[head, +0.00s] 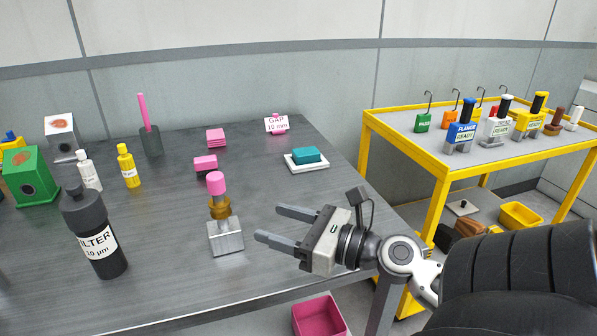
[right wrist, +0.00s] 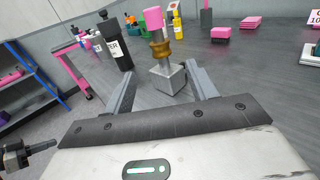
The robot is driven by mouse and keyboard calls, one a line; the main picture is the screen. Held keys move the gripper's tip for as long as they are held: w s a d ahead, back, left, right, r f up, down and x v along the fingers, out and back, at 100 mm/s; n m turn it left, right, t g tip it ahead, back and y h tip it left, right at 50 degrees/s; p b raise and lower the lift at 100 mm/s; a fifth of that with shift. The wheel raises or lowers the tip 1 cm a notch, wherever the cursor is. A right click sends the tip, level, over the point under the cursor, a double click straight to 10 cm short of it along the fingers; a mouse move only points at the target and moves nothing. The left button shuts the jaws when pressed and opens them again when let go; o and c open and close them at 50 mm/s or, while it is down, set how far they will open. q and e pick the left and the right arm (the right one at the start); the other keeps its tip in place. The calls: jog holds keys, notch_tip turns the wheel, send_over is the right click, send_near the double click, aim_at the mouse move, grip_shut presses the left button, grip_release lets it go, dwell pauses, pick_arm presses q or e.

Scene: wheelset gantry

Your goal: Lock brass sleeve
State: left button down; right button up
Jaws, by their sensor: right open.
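The brass sleeve (head: 219,209) sits around a post between a grey metal block (head: 226,237) below and a pink cylindrical top (head: 215,183) above. The assembly stands on the dark table. My right gripper (head: 268,224) is open and empty, to the right of the sleeve, with its fingers pointing left towards it. In the right wrist view the brass sleeve (right wrist: 160,52) and the block (right wrist: 167,79) show ahead, between and beyond the two open fingers (right wrist: 160,88). The gripper appears apart from the assembly.
A black filter bottle (head: 97,232) stands left of the assembly. Pink blocks (head: 206,164) and a teal block on a white tray (head: 306,157) lie behind. A yellow cart (head: 437,190) with labelled parts stands right. A pink bin (head: 320,316) is below the table edge.

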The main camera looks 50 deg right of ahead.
jog(key=v, duration=0.3)
jog(key=shift+s, duration=0.1)
dwell(0.5)
